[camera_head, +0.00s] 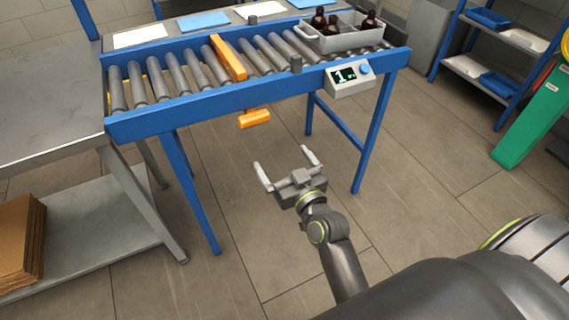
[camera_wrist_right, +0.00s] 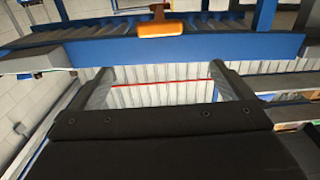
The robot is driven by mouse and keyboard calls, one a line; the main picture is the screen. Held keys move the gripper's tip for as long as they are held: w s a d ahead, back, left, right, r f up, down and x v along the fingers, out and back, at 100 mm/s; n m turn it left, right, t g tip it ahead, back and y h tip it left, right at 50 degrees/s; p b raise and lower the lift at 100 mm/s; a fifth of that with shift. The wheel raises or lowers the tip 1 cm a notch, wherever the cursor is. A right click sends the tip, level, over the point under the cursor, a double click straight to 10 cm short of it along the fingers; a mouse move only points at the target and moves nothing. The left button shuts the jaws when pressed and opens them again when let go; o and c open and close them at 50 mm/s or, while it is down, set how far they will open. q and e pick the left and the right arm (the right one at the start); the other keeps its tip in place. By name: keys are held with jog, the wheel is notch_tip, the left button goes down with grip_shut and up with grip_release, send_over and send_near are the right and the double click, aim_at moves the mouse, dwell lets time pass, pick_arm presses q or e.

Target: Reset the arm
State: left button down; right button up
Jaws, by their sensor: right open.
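My right gripper (camera_head: 287,172) is open and empty in the head view. It is in front of the blue-framed roller conveyor (camera_head: 150,126), apart from it, with open floor behind it in the picture. In the right wrist view its two fingers (camera_wrist_right: 160,85) stand wide apart with nothing between them. My left gripper is not in view. Several dark amber bottles (camera_head: 318,20) stand in a grey tray (camera_head: 345,40) at the conveyor's back right.
An orange bar (camera_head: 228,57) crosses the rollers, and an orange handle (camera_head: 254,118) hangs at the front rail. A display box (camera_head: 347,80) sits at the right. A metal table (camera_head: 50,100) stands left and a blue shelf (camera_head: 480,66) right. Floor around my gripper is clear.

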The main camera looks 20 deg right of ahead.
dwell(0.4)
jog(key=s+d+f+g, duration=0.1)
jog(key=s+f+g, duration=0.2)
jog(key=f, duration=0.9)
jog(key=s+d+f+g, duration=0.1)
jog(key=s+f+g, duration=0.2)
jog(key=f, duration=0.8)
jog(key=s+d+f+g, duration=0.3)
jog(key=s+f+g, duration=0.2)
jog(key=s+f, duration=0.9)
jog(key=s+d+f+m+g+h, duration=0.1)
jog(key=s+d+f+g, duration=0.15)
jog(key=s+f, duration=0.45)
jog(key=s+d+f+g+h, duration=0.1)
jog(key=s+d+f+g, duration=0.15)
jog(key=s, duration=0.75)
pick_arm(q)
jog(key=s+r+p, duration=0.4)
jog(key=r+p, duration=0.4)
jog(key=p, duration=0.4)
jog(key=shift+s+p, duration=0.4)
pick_arm(e)
jog(key=s+r, duration=0.5)
jog(key=r, duration=0.2)
jog(key=shift+a+r+g, duration=0.15)
jog(key=shift+r+g, duration=0.2)
jog(key=shift+g, duration=0.05)
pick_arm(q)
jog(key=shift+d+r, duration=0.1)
